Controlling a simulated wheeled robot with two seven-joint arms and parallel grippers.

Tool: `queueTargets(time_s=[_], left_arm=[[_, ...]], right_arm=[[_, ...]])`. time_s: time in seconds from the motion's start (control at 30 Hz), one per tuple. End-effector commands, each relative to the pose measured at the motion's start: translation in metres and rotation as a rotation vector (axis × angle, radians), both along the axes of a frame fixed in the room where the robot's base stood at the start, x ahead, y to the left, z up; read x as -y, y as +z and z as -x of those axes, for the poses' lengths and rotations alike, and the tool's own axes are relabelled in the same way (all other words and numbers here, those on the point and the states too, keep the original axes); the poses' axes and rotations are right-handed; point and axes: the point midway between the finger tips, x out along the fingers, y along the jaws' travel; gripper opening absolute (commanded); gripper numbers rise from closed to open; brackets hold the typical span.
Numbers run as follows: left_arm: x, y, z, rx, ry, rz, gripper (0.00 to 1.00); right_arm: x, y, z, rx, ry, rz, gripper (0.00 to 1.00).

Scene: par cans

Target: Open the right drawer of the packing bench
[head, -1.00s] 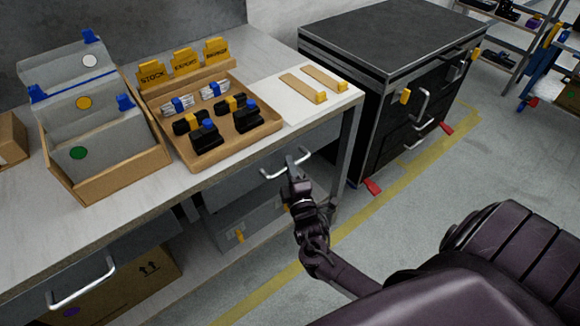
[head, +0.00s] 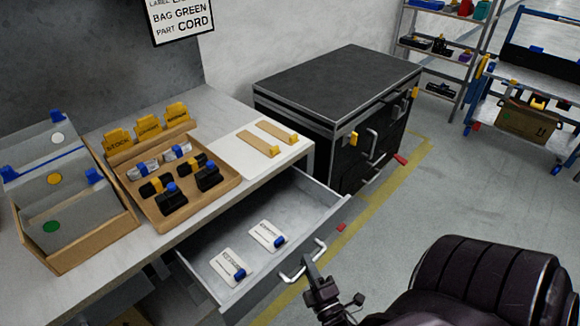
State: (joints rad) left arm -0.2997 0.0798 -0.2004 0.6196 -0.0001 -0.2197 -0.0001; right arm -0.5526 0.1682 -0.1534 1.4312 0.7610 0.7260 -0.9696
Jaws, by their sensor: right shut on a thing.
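The right drawer (head: 314,199) of the packing bench (head: 213,201) is pulled out, and its inside shows. Two white cards with blue clips lie in it, a nearer card (head: 229,266) and a farther card (head: 267,235). The drawer's bar handle (head: 302,262) is on its front face. My right gripper (head: 312,268) is at the handle and shut on it; the fingertips are partly hidden by the gripper body. My left gripper is not in view.
On the bench stand a cardboard tray (head: 178,222) of clipped parts, a box of grey dividers (head: 92,249) and a white board (head: 290,151). A black cabinet (head: 337,84) stands behind the drawer.

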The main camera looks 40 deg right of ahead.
Motion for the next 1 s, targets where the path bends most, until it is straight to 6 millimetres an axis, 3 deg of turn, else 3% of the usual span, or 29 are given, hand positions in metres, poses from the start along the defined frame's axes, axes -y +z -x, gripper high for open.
queueTargets(time_s=[0.1, 0.33, 0.87, 0.9, 1.0], left_arm=[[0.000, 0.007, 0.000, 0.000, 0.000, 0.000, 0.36], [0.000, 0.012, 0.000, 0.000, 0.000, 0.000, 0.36], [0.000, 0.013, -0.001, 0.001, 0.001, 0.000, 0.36], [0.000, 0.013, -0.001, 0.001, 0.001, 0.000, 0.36], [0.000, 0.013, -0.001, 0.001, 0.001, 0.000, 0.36]], right_arm=[[0.001, 0.000, 0.025, -0.005, 0.000, -0.001, 0.00], [0.004, -0.001, 0.052, -0.003, -0.001, -0.001, 0.00], [0.004, -0.001, 0.060, -0.002, -0.001, -0.002, 0.00], [0.004, -0.001, 0.060, -0.002, -0.001, -0.002, 0.16], [0.004, -0.001, 0.060, -0.002, -0.001, -0.002, 0.29]])
